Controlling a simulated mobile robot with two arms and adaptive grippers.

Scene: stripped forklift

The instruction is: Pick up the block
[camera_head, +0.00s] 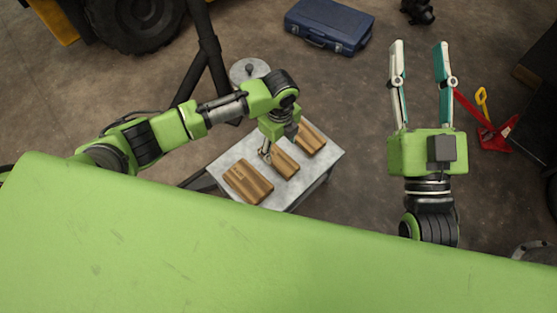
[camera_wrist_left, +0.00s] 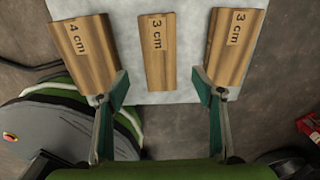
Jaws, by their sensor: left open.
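Three wooden blocks lie apart in a row on a small grey table (camera_head: 228,160). In the head view they are a left block (camera_head: 248,183), a middle block (camera_head: 287,165) and a right block (camera_head: 311,138). In the left wrist view, the left block (camera_wrist_left: 91,60) reads "4 cm"; the middle block (camera_wrist_left: 158,65) and right block (camera_wrist_left: 233,55) read "3 cm". My left gripper (camera_wrist_left: 160,88) is open, its fingers on either side of the middle block's line, fingertips overlapping the outer blocks in view. In the head view my left gripper (camera_head: 267,152) hangs over the table. My right gripper (camera_head: 419,50) is open and empty.
A round metal object (camera_head: 249,70) and a dark post (camera_head: 205,60) stand behind the table. A blue case (camera_head: 330,25) lies on the floor at the back. A red jack-like tool (camera_head: 492,132) is at the right. Floor between table and right gripper is clear.

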